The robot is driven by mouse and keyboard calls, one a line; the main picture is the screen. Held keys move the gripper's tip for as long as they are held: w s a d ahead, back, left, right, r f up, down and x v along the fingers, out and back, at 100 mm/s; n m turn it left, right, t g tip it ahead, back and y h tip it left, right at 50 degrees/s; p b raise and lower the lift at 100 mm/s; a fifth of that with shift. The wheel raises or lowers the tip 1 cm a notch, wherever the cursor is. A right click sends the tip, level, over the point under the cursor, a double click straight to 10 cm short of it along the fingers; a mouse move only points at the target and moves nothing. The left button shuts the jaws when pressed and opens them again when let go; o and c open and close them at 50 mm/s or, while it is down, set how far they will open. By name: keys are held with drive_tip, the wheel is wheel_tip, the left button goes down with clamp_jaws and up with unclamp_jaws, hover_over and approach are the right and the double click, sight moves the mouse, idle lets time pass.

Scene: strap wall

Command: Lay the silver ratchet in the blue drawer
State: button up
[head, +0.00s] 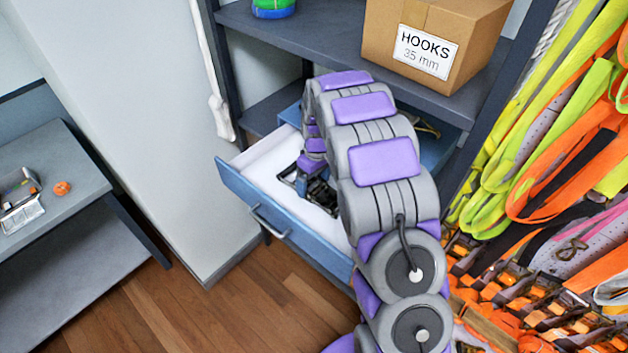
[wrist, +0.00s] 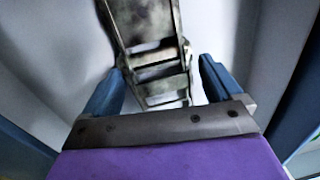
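The blue drawer (head: 290,232) is pulled out below the shelf and has a white inside. My arm reaches down into it and covers part of it. My gripper (wrist: 162,66) is low inside the drawer, with its two blue fingers apart. A worn, silver-grey metal ratchet (wrist: 150,28) lies on the white floor, ahead of and partly between the fingers. A gap shows between it and the right finger; the left finger is close to its edge, and I cannot tell if they touch. In the head view the ratchet (head: 322,194) looks like a small dark shape.
A cardboard box (head: 425,45) labelled HOOKS stands on the shelf (head: 330,40) above the drawer. Yellow and orange straps (head: 560,130) hang at the right. A grey bench (head: 60,165) at the left holds a metal item (head: 20,200) and a small orange object (head: 62,188).

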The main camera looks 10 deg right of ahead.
drive_tip(key=shift+o, duration=0.6)
drive_tip(key=shift+d, duration=0.1)
drive_tip(key=shift+r, duration=0.2)
drive_tip(key=r, duration=0.7)
drive_tip(key=shift+w+d, duration=0.2)
drive_tip(key=shift+w, duration=0.05)
drive_tip(key=shift+s, duration=0.15)
drive_tip(key=s+m+g+h+b, duration=0.1)
drive_tip(key=s+m+b, duration=0.5)
drive_tip(key=s, duration=3.6)
drive_tip(key=f+b, duration=0.1)
drive_tip(key=b, duration=0.4)
drive_tip(key=shift+s+a+b, duration=0.15)
drive_tip(key=shift+a+b, duration=0.05)
drive_tip(key=shift+b, duration=0.2)
